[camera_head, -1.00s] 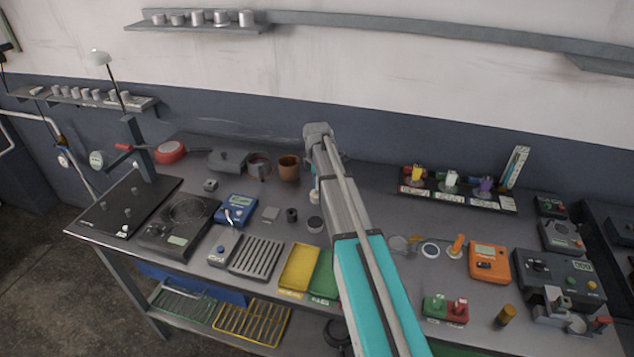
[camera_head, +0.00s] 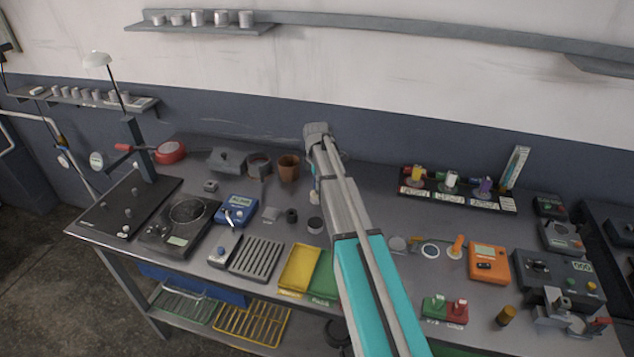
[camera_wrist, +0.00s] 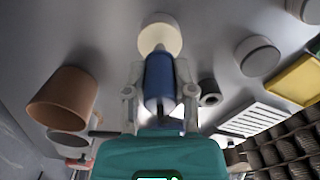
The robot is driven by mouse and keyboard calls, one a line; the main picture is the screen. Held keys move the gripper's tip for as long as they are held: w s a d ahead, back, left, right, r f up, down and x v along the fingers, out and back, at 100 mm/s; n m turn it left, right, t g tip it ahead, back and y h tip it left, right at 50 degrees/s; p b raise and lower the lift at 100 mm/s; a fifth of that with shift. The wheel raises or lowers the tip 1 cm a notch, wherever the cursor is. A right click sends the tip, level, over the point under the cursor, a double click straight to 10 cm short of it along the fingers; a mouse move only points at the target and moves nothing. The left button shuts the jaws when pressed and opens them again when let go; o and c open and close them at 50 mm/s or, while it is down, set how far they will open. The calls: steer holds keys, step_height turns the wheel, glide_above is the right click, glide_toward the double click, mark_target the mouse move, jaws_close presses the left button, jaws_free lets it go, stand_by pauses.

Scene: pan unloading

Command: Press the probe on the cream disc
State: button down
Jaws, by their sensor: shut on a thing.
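My gripper (camera_wrist: 158,95) is shut on a blue probe (camera_wrist: 160,75), one finger on each side of it. The probe points away from the wrist camera, and its narrow pale tip overlaps the cream disc (camera_wrist: 160,37) in the wrist view. I cannot tell whether the tip touches the disc or hangs just above it. In the head view my arm hides most of the gripper and probe.
A brown pot (camera_wrist: 62,98) stands left of the probe in the wrist view. A black ring (camera_wrist: 208,92) and a dark round puck (camera_wrist: 257,56) lie to its right. A slotted grey rack (camera_head: 256,258), a yellow tray (camera_head: 299,270) and a blue meter (camera_head: 237,210) occupy the front bench.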

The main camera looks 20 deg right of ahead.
steer(key=shift+r+p, duration=2.2)
steer(key=shift+r, duration=0.2)
